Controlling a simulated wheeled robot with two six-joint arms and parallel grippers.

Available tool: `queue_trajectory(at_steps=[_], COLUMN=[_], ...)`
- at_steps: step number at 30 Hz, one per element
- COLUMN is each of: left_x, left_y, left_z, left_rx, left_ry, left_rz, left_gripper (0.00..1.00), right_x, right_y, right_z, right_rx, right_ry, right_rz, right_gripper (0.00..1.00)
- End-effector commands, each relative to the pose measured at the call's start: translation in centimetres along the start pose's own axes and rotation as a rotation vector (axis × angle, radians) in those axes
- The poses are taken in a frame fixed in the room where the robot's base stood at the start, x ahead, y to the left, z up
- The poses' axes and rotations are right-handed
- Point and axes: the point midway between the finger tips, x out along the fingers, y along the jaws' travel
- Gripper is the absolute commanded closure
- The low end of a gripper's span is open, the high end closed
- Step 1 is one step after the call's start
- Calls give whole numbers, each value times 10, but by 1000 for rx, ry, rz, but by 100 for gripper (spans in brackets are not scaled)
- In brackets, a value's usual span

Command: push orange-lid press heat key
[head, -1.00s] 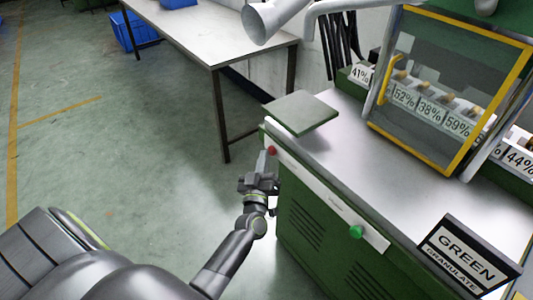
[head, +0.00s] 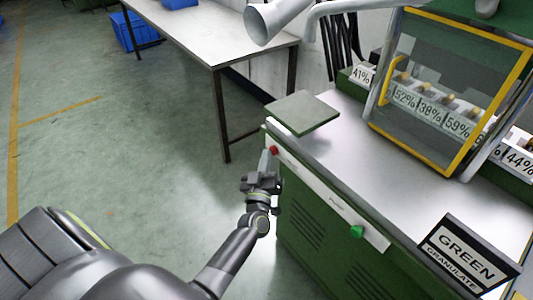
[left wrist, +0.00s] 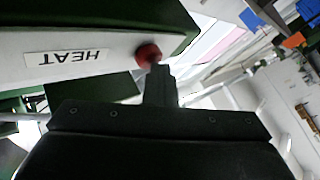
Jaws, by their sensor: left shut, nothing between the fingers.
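The press (head: 400,150) is a green machine with a metal top and a yellow-framed guard; a sign on it reads GREEN GRANULATE. A red key (head: 273,150) sits at the left end of its white front strip, and a green key (head: 356,231) sits toward the right end. In the left wrist view the red key (left wrist: 148,55) is beside a HEAT label (left wrist: 69,57). My left gripper (head: 266,160) is shut and empty, its fingertips at the red key; whether they touch it I cannot tell. No orange lid shows. My right gripper is not in view.
A green plate (head: 302,112) juts out at the press's left corner, above the red key. A metal table (head: 215,32) stands behind to the left, with blue bins (head: 127,32) near it. The floor left of the press is clear.

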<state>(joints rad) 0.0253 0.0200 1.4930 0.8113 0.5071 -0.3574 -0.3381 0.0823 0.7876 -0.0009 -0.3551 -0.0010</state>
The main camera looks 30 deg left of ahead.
Motion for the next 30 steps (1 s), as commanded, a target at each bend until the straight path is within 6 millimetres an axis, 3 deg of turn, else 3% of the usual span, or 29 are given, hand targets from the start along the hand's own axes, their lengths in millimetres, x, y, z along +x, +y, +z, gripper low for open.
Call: queue_trajectory(at_steps=[14, 30], left_x=[-2, -40], left_y=[2, -27], left_z=[-4, -30], left_rx=[-3, -1], left_ry=[-3, -2], left_rz=[9, 5], left_gripper=[100, 100], right_x=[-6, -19], right_y=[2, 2], right_z=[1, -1], right_rx=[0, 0], right_ry=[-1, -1], right_rz=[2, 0], right_gripper=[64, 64])
